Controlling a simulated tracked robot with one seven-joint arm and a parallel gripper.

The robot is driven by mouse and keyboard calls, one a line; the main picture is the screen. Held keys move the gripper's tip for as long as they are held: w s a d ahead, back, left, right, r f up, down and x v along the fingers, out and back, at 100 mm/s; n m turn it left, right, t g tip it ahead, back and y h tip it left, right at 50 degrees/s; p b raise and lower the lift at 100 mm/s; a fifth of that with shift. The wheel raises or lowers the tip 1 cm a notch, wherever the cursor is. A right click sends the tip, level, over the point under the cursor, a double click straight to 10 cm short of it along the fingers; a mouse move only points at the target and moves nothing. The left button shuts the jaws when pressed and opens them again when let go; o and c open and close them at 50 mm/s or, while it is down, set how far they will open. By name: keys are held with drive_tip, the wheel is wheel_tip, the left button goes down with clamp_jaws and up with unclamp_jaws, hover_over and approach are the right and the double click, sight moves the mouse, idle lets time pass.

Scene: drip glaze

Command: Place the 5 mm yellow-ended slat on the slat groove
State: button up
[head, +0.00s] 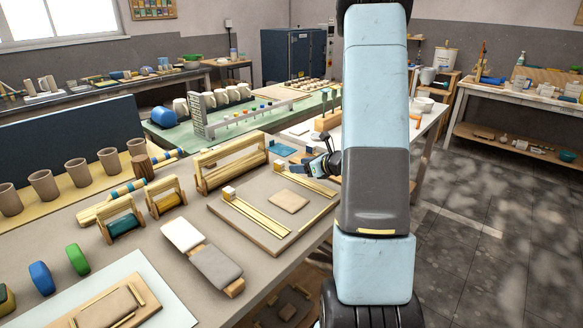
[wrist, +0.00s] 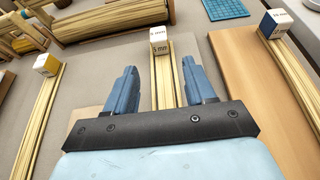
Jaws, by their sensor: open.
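My gripper (wrist: 163,80) is open and empty, its two blue fingers pointing away on either side of a narrow bundle of pale yellow slats (wrist: 164,84). A white cube marked "5 mm" (wrist: 159,41) stands at the far end of this bundle. Whether the fingers touch the slats, I cannot tell. In the head view my gripper (head: 318,167) is low beside a slat stack with a cube. A tan board (head: 250,237) lies nearer, with long strips and a square block (head: 288,201). I cannot make out which part is the groove, or any yellow slat end.
Other slat bundles with marked cubes lie left (wrist: 45,64) and right (wrist: 275,24) in the wrist view. A wooden rack (head: 232,165) stands left of my gripper. A grey-and-white block (head: 203,257) lies nearer. Clay cups (head: 77,172) line the left side.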

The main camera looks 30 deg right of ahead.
sight(309, 183)
drive_tip(key=v, duration=0.3)
drive_tip(key=shift+s+r, duration=0.15)
drive_tip(key=s+a+r+n+g+y, duration=0.1)
drive_tip(key=s+a+r+n+g, duration=0.1)
drive_tip(key=s+a+r+n, duration=0.4)
drive_tip(key=s+a+r+n+g+y, duration=0.1)
drive_tip(key=s+a+r+n+g, duration=0.15)
drive_tip(key=a+n, duration=0.35)
drive_tip(key=s+a+r+n+g+y, duration=0.1)
drive_tip(key=s+a+r+n+g, duration=0.3)
drive_tip(key=a, duration=0.4)
drive_tip(key=s+r+n+t+h, duration=0.1)
drive_tip(key=s+r+n+h, duration=0.3)
drive_tip(key=s+n, duration=0.3)
drive_tip(key=s+r+n+h, duration=0.4)
drive_tip(key=s+r+n, duration=0.1)
drive_tip(key=s+n, duration=0.3)
drive_tip(key=shift+s+r+n+t, duration=0.2)
drive_tip(key=shift+s+n+t, duration=0.15)
drive_tip(key=shift+s, duration=0.1)
